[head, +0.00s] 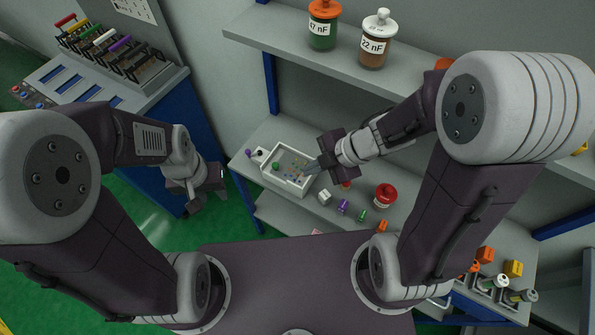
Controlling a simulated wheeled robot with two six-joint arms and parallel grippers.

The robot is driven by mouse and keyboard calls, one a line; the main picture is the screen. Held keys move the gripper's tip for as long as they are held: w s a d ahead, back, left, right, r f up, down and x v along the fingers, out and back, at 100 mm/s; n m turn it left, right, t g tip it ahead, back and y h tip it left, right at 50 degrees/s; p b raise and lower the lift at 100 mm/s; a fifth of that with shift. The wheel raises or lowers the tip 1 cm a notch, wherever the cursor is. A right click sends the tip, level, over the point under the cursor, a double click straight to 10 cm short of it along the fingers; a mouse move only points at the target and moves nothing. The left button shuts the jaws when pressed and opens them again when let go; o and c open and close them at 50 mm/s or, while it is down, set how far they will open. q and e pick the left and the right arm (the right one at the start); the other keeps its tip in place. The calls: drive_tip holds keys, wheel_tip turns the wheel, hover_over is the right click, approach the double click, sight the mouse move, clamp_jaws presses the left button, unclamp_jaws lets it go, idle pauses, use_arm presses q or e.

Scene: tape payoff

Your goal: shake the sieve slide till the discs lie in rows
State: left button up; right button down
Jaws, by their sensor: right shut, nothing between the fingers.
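A white shallow box (265,174), which looks like the sieve slide, lies on the shelf in the middle of the view. Small coloured discs (296,172) lie scattered inside it, too small to tell whether they form rows. A green piece (275,165) is at its left end, and a purple knob (248,153) sticks out beyond that end. My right gripper (313,166) is shut and empty at the box's right end, its fingertips over or at the rim; I cannot tell if they touch. My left gripper (205,199) hangs away from the box, above the green floor; its fingers are unclear.
A white cube (324,197), a purple piece (343,207), a green piece (362,215) and a red round item (385,194) stand right of the box. The upper shelf (290,47) carries jars. A blue cabinet with a lever panel (115,75) stands at left.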

sight(276, 163)
drive_tip(key=x, duration=0.5)
drive_tip(key=shift+w, duration=0.1)
drive_tip(key=w+a+f+b, duration=0.1)
drive_tip(key=f, duration=0.1)
drive_tip(key=w+a+f, duration=0.2)
drive_tip(key=shift+a+f+b, duration=0.15)
drive_tip(key=shift+a+b, duration=0.1)
drive_tip(key=shift+b, duration=0.15)
drive_tip(key=shift+w+a+f, duration=0.2)
drive_tip(key=shift+w+a, duration=0.1)
drive_tip(key=shift+w, duration=0.35)
drive_tip(key=shift+w+a+f, duration=0.2)
drive_tip(key=shift+w+a, duration=0.1)
drive_tip(key=shift+w, duration=0.3)
drive_tip(key=shift+s+d+r, duration=0.15)
drive_tip(key=shift+s, duration=0.15)
drive_tip(key=shift+r+p, duration=0.1)
drive_tip(key=shift+p, duration=0.2)
drive_tip(key=shift+w+a+p, duration=0.65)
drive_tip(key=shift+w+a, duration=0.1)
drive_tip(key=shift+a, duration=0.3)
drive_tip(key=shift+w, duration=0.1)
